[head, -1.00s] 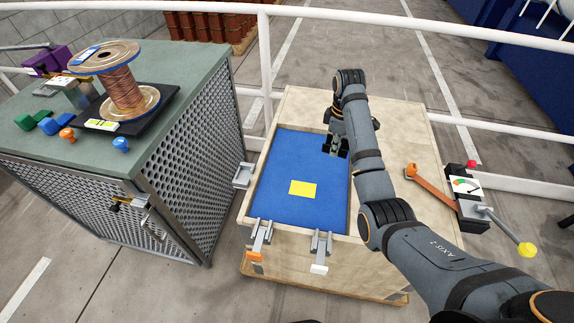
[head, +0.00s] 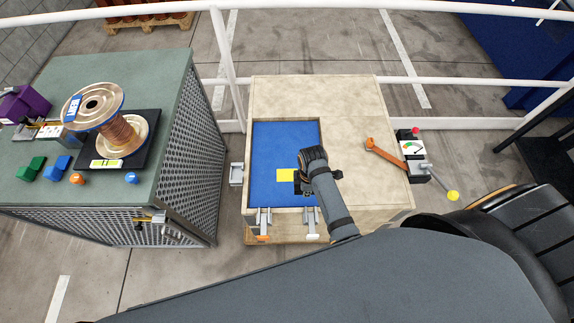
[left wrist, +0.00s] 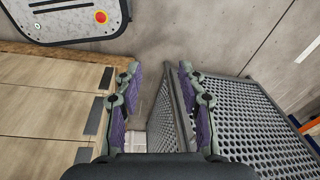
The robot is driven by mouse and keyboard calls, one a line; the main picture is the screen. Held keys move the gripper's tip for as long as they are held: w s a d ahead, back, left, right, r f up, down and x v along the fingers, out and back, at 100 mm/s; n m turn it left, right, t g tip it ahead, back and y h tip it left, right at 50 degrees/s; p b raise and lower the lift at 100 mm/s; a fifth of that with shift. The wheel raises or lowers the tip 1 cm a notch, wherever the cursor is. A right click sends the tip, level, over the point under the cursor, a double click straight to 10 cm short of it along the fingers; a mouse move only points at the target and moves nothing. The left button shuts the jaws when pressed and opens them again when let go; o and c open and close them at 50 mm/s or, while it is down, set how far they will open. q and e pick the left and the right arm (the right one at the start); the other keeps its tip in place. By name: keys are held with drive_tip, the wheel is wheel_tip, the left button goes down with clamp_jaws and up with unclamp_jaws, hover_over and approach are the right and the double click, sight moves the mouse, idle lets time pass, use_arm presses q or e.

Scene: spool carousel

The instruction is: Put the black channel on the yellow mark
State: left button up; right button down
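I cannot make out the black channel for sure anywhere else. In the left wrist view my left gripper (left wrist: 158,88) is open, with nothing between its fingers.
The wooden box (head: 310,95) has clamps (head: 264,222) on its front edge and an orange lever (head: 385,153) at right. Left, a green-topped perforated cabinet (head: 165,85) carries a copper spool (head: 120,133) and small colored blocks. White rails run behind. My grey arm fills the foreground.

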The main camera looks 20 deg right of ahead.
drive_tip(key=shift+s+f, duration=0.1)
drive_tip(key=shift+s, duration=0.05)
drive_tip(key=w+f+b, duration=0.3)
drive_tip(key=w, duration=0.1)
drive_tip(key=w+a+f+b, duration=0.1)
drive_tip(key=w+f+b, duration=0.2)
drive_tip(key=w+b, duration=0.1)
drive_tip(key=w+a+f+b, duration=0.1)
drive_tip(key=w+f+b, duration=0.2)
drive_tip(key=w, duration=0.1)
drive_tip(key=shift+w+a+f+b, duration=0.2)
drive_tip(key=shift+a+f+b, duration=0.05)
drive_tip(key=shift+b, duration=0.15)
drive_tip(key=shift+w, duration=0.1)
use_arm(q)
wheel_tip(320, 180, down, 10)
drive_tip(key=shift+s+d+f, duration=0.2)
drive_tip(key=shift+s+d, duration=0.1)
drive_tip(key=shift+s, duration=0.15)
use_arm(e)
drive_tip(key=shift+w+r, duration=0.1)
